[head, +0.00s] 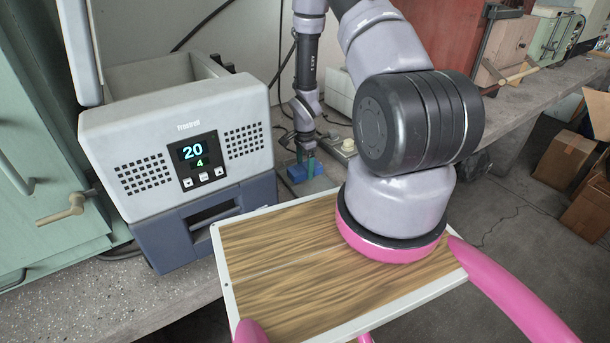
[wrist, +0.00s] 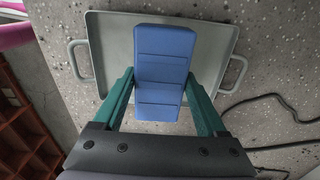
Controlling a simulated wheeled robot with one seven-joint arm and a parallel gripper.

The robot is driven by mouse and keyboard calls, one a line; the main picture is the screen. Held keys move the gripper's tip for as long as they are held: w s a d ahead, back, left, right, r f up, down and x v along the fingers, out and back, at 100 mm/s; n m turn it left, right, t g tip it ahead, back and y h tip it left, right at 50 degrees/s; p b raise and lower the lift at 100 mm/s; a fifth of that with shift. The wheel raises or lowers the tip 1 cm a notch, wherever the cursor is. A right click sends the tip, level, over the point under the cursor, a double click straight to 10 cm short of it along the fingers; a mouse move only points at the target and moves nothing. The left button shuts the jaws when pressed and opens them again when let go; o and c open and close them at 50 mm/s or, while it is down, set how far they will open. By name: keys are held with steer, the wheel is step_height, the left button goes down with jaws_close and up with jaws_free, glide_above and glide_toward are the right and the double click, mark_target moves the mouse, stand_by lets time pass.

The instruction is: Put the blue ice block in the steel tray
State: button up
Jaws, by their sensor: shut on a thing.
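The blue ice block (wrist: 164,70) is between the green fingers of my gripper (wrist: 162,88) in the wrist view. My gripper is shut on it from both sides. The grey steel tray (wrist: 108,42) lies behind the block, with a handle at each side. The block overlaps the tray's middle and near edge in that view; I cannot tell whether it touches the tray. In the head view the block (head: 297,173) is small and partly hidden by my gripper (head: 308,162). The tray (head: 318,186) shows below it, partly hidden by my arm.
A grey portable freezer (head: 180,140) with a lit display stands on the concrete bench (head: 185,290), left of the tray, its lid raised. A pale device with a knob (head: 348,146) stands behind the tray. Dark cables (wrist: 275,97) lie right of the tray in the wrist view.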

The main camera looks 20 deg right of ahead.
mark_target(305, 174)
steer(key=shift+f, duration=1.55)
steer(key=o, duration=1.5)
steer(key=shift+f, duration=0.1)
steer(key=shift+o, duration=0.2)
